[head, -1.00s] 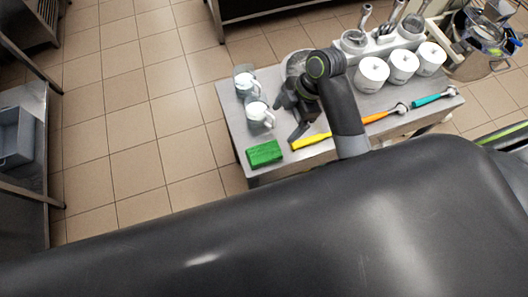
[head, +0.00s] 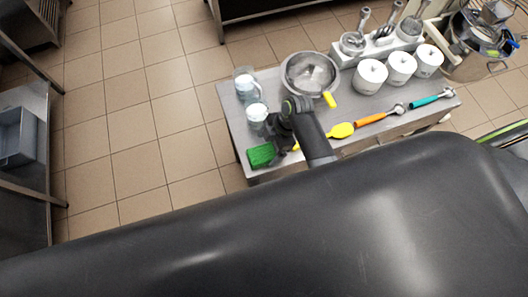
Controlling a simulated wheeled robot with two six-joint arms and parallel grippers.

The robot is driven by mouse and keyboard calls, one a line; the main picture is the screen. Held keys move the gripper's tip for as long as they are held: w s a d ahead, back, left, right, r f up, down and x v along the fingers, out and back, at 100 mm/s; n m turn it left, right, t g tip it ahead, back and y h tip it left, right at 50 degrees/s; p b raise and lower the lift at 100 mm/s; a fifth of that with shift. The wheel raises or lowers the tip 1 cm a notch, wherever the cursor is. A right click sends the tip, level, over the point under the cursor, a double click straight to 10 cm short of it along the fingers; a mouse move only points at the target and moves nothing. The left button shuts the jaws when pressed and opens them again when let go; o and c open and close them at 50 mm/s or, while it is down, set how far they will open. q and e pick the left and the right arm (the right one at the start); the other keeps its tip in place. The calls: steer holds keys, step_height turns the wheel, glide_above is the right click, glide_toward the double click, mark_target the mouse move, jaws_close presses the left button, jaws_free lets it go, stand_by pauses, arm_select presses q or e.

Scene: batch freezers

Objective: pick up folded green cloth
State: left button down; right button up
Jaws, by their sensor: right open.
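The folded green cloth (head: 260,155) lies at the front left corner of the steel table (head: 231,110). My right gripper (head: 274,145) is low over the table, just to the right of the cloth. Its fingers are dark and partly hidden by the wrist, and they appear close to the cloth's right end. I cannot tell whether they touch it. The gripper is open and holds nothing that I can see. My left gripper is not in view.
A yellow spatula (head: 341,130) lies right of my gripper, with orange (head: 371,118) and teal (head: 424,101) handled scoops beyond. A metal bowl (head: 309,72) and several white tubs (head: 370,75) stand farther back.

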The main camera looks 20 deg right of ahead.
mark_target(264, 153)
steer(key=shift+x, duration=1.55)
steer(key=shift+d, duration=0.1)
steer(key=c, duration=1.1)
steer(key=shift+o, duration=0.2)
step_height(264, 153, up, 10)
steer(key=shift+b, duration=0.45)
